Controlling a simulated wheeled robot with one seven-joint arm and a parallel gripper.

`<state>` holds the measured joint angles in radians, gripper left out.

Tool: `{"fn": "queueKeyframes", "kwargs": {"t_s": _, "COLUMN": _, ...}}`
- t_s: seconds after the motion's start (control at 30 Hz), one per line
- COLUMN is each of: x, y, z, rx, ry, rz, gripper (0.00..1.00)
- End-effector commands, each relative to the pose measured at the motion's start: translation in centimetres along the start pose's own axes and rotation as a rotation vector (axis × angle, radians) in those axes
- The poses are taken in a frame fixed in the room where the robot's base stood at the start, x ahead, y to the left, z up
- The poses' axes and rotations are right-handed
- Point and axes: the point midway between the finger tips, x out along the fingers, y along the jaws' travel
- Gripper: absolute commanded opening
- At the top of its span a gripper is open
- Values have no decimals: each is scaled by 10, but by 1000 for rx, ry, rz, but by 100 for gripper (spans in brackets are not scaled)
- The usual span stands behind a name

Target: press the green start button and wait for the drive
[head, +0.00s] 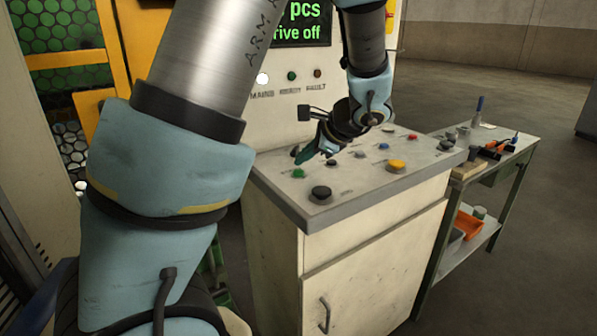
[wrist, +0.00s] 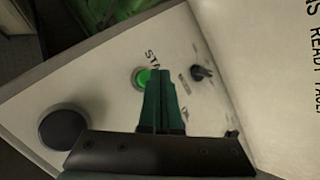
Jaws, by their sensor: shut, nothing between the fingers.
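The green start button (head: 298,174) is on the sloping panel top of a control cabinet, near its left front edge. In the wrist view the button (wrist: 141,77) is partly covered by my green fingertips. My gripper (head: 305,155) is shut and empty, pointing down over the panel. In the wrist view its fingers (wrist: 160,75) lie just right of the button; I cannot tell whether they touch it. The display (head: 302,22) above the panel reads "pcs" and "drive off" in green letters, partly hidden by my arm.
A large black button (head: 320,194) stands in front of the green one. A selector switch (wrist: 201,72) is beside my fingers. A side table (head: 513,150) with tools stands right; open floor lies beyond.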

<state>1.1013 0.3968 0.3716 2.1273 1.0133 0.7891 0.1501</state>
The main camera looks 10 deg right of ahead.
Motion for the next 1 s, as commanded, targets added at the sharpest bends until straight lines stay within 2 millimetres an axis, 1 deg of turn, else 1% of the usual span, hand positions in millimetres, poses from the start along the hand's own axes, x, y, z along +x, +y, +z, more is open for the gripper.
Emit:
{"fn": "queueKeyframes", "kwargs": {"t_s": 0.4, "x": 0, "y": 0, "z": 0, "rx": 0, "ry": 0, "rz": 0, "gripper": 0}}
{"fn": "queueKeyframes", "kwargs": {"t_s": 0.7, "x": 6, "y": 5, "z": -4, "rx": 0, "ry": 0, "rz": 0, "gripper": 0}}
{"fn": "queueKeyframes", "kwargs": {"t_s": 1.0, "x": 6, "y": 4, "z": -4, "rx": 0, "ry": 0, "rz": 0, "gripper": 0}}
